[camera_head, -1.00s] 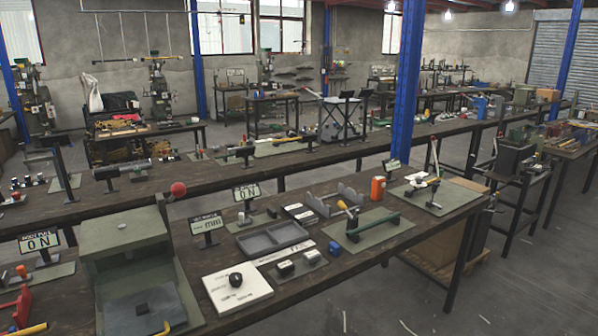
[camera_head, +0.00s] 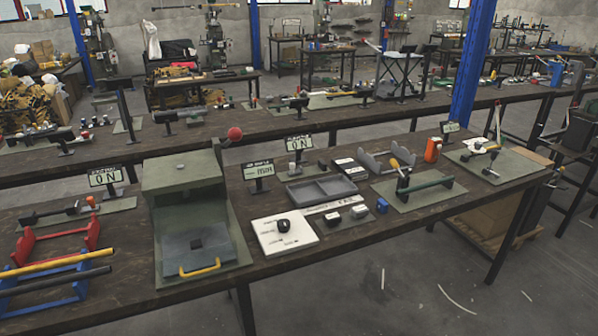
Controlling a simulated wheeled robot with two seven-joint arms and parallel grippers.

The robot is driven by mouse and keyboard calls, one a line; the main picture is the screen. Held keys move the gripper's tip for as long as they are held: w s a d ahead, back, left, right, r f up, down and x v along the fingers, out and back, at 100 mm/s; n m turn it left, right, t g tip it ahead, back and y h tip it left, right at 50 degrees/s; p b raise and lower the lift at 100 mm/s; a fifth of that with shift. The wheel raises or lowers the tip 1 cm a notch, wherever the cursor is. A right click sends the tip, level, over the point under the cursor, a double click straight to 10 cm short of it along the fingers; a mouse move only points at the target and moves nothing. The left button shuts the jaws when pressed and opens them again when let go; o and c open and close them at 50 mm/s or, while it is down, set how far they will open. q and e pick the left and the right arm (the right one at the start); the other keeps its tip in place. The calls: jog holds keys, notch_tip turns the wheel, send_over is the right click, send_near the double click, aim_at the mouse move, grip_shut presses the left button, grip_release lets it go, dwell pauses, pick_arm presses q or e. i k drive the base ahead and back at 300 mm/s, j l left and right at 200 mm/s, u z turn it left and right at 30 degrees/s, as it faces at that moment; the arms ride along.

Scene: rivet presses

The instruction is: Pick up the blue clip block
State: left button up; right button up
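A small blue block (camera_head: 382,206), which looks like the blue clip block, sits on the dark workbench (camera_head: 385,250) near its front edge. It is right of two small black-and-white blocks (camera_head: 346,214) on a small mat and left of the green mat with the green-handled tool (camera_head: 425,186). It stands free, with nothing on it. Its details are too small to tell. Neither of my grippers shows in the view.
A green press box (camera_head: 182,172) with a yellow handle stands left of centre. A white board with a black knob (camera_head: 283,227), a grey tray (camera_head: 322,189) and an orange container (camera_head: 432,150) share the bench. Red and blue racks (camera_head: 55,245) are at left. The floor in front is clear.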

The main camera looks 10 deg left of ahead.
aim_at(382, 206)
jog(key=l+u, duration=0.1)
jog(key=u, duration=0.3)
jog(key=i+l+u, duration=0.25)
jog(key=l, duration=0.15)
jog(key=l+u, duration=0.25)
jog(key=i+l+u, duration=0.1)
jog(key=l, duration=0.6)
jog(key=i+l+u, duration=0.1)
jog(key=l, duration=0.6)
jog(key=i+l+u, duration=0.1)
jog(key=l, duration=1.1)
jog(key=i+l, duration=0.15)
jog(key=l, duration=0.9)
jog(key=i, duration=0.05)
